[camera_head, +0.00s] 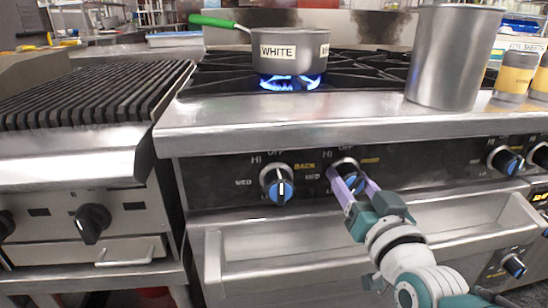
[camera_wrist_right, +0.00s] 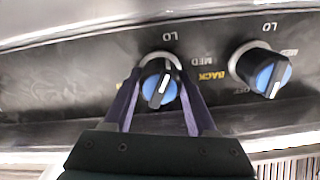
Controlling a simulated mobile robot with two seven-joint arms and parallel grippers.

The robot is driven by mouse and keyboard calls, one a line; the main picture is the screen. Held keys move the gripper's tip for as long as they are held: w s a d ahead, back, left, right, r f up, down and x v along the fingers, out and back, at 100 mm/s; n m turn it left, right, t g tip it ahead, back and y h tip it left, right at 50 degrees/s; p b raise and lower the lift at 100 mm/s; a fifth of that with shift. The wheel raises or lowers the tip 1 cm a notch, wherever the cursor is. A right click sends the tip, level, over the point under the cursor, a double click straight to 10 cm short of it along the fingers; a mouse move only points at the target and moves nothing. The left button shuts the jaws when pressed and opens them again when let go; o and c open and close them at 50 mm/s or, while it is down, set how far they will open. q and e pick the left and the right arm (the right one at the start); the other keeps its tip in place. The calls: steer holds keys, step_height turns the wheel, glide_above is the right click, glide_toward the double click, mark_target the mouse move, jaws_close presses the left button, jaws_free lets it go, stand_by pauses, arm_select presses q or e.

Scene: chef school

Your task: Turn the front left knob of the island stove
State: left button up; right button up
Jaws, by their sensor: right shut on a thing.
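The island stove (camera_head: 330,118) has a black control panel with knobs along its front. My right gripper (camera_head: 346,178) reaches in from the lower right, its purple fingers on either side of the second knob from the left (camera_head: 350,181), shut on it. In the right wrist view the blue-faced knob (camera_wrist_right: 160,90) sits between the fingers (camera_wrist_right: 160,92), its white pointer line tilted. The neighbouring knob beside the BACK label (camera_head: 277,184) is free and also shows in the wrist view (camera_wrist_right: 262,70). My left gripper is not in view.
A pot labelled WHITE (camera_head: 280,50) stands over a lit blue flame (camera_head: 290,82). A tall steel pot (camera_head: 452,60) stands at the stove's front edge. A ribbed grill (camera_head: 90,95) is at the left. A steel drawer or tray front (camera_head: 300,262) juts out below the knobs.

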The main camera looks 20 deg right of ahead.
steer(key=shift+n, duration=0.6)
steer(key=o, duration=1.4)
steer(key=shift+c, duration=0.2)
steer(key=p+v, duration=0.3)
steer(key=v, duration=0.7)
steer(key=shift+d, duration=0.1)
